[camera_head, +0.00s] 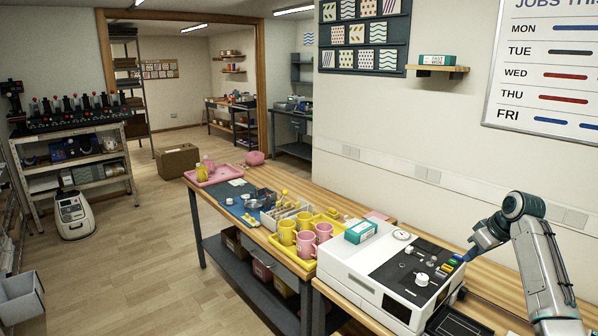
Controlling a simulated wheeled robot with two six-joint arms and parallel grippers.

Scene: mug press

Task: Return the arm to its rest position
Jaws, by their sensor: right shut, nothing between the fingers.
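My right arm comes in from the right edge and bends down over the white press machine (345,268). My right gripper (467,258) is small in view and shut, with nothing held. Its tip is at the machine's right side, close to the row of coloured buttons (443,269); I cannot tell whether it touches them. The machine has a black top panel, a white knob (422,279) and a round dial (402,235). My left gripper is not in view.
A teal and white box (360,232) sits on the machine's back left. Left of it, a yellow tray (268,236) holds yellow mugs (287,232) and pink mugs (306,244). A pink tray (226,172) lies at the bench's far end. The wall stands close behind the bench.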

